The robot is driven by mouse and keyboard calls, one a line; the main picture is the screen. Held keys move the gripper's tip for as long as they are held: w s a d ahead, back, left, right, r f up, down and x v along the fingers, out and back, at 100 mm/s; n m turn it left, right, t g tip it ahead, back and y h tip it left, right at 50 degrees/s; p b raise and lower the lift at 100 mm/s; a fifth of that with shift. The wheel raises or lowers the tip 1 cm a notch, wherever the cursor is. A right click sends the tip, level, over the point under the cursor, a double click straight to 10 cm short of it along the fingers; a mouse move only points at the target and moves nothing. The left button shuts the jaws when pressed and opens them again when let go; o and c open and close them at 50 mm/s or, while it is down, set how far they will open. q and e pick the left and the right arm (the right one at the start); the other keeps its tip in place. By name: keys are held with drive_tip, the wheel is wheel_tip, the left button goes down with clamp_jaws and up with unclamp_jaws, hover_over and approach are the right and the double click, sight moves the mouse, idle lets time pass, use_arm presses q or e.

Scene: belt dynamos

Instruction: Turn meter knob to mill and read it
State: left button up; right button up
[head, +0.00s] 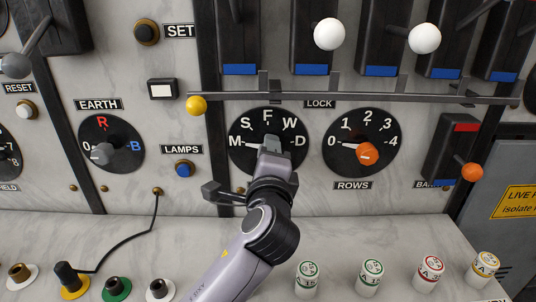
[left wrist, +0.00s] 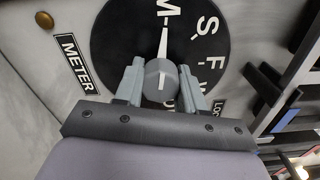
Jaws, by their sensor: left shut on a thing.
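The meter dial (head: 243,125) is a black disc lettered M, S, F, W, D, centre of the panel in the head view. It also fills the top of the left wrist view (left wrist: 115,45), beside a METER label (left wrist: 76,62). My left gripper (head: 271,148) is at the dial's centre and mostly hides the knob in the head view. In the left wrist view its two fingers are shut on the round grey meter knob (left wrist: 160,78), one on each side. The knob's white pointer points at M. My right gripper is not in view.
The ROWS dial (head: 362,125) with an orange knob is close to the right. A metal lock bar (head: 350,97) with a yellow ball (head: 196,105) runs just above the dial. The EARTH dial (head: 120,135) is at left. Several round fuses (head: 372,277) stand on the ledge below.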

use_arm(q)
drive_tip(key=shift+d+f, duration=0.15)
drive_tip(key=shift+f, duration=0.1)
drive_tip(key=o, duration=1.1)
drive_tip(key=shift+c, duration=0.2)
drive_tip(key=shift+r, duration=0.1)
drive_tip(key=shift+s+r+p, duration=0.1)
drive_tip(key=shift+s+p, duration=0.2)
drive_tip(key=shift+s, duration=0.2)
drive_tip(key=s+p, duration=0.2)
drive_tip(key=s, duration=0.4)
drive_tip(key=shift+s, duration=0.1)
